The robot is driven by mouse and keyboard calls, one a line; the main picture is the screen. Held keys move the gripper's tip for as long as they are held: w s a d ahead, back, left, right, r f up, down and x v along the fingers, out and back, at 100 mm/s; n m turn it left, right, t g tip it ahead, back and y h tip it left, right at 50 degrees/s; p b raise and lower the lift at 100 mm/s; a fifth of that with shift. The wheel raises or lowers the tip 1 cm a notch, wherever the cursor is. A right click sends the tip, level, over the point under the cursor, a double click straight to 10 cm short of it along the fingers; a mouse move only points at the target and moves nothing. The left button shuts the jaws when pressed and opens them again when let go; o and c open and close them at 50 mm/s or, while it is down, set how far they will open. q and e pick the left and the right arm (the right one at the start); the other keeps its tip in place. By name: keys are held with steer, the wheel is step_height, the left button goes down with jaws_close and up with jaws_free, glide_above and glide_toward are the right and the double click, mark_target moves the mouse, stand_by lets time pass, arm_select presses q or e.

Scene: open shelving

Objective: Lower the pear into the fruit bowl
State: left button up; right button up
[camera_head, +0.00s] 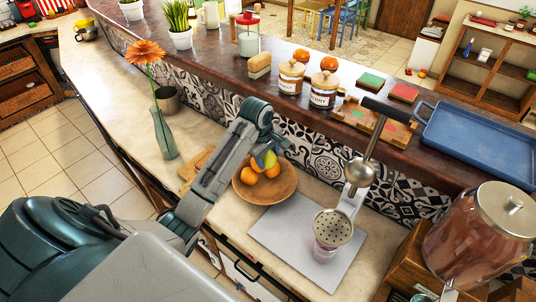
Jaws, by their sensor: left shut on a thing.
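The wooden fruit bowl (263,196) stands on the pale lower counter. Several oranges (272,171) lie in it. My left arm reaches in from the left, and its gripper (265,152) is over the back of the bowl, pointing down. It is shut on the yellow-green pear (268,159), which shows just above the oranges. Whether the pear touches the oranges or the bowl cannot be told. The gripper hides the pear's upper part. My right gripper is not in view.
A glass vase (164,135) with an orange flower stands left of the bowl. A metal juicer (334,226) stands on a grey board (280,236) to the right. Jars (323,91) line the raised ledge behind. A cutting board (196,166) lies close left of the bowl.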

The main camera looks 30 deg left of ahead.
mark_target(268, 167)
arm_select(q)
steer(key=shift+s+x, duration=0.15)
steer(key=shift+x, duration=0.6)
steer(key=shift+s+x, duration=0.15)
steer(key=shift+x, duration=0.6)
steer(key=shift+s+b+x, duration=0.25)
steer(key=shift+b+x, duration=0.1)
steer(key=shift+x, duration=0.75)
steer(key=shift+s+b+x, duration=0.2)
steer(key=shift+x, duration=0.85)
steer(key=shift+s+b+x, duration=0.2)
steer(key=shift+s+x, duration=0.05)
steer(key=shift+x, duration=0.75)
steer(key=shift+a+f, duration=0.2)
steer(key=shift+f, duration=0.15)
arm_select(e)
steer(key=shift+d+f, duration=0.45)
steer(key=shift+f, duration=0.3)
arm_select(q)
steer(key=shift+f, duration=0.5)
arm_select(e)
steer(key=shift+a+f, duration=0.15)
arm_select(q)
steer(key=shift+f+b, duration=0.35)
steer(key=shift+f, duration=0.4)
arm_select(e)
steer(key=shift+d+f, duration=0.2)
